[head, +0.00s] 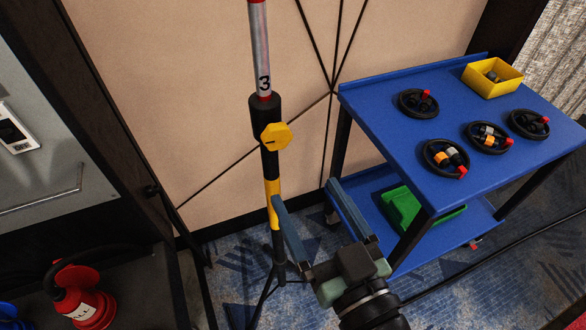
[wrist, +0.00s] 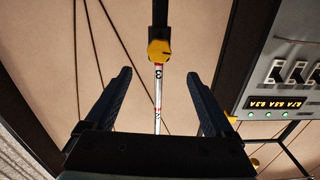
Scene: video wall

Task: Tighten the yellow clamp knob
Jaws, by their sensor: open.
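The yellow clamp knob (head: 276,136) sits on the black collar of an upright stand pole (head: 261,60) in the head view. It is many-sided with a dark mark on its face. The pole bears a "3" just above the collar. My gripper (head: 304,192) is open and empty, below the knob and to its right in the picture, with its fingers pointing up and away. In the wrist view the knob (wrist: 159,51) shows beyond the fingertips, near the middle between them, and my gripper (wrist: 163,75) is apart from it.
A blue cart (head: 385,115) stands to the right with several coiled cables, a yellow bin (head: 492,76) and a green box (head: 408,207). A red object (head: 84,306) is at the lower left. A panel with lit digits (wrist: 277,103) shows in the wrist view. The stand's legs spread on the carpet.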

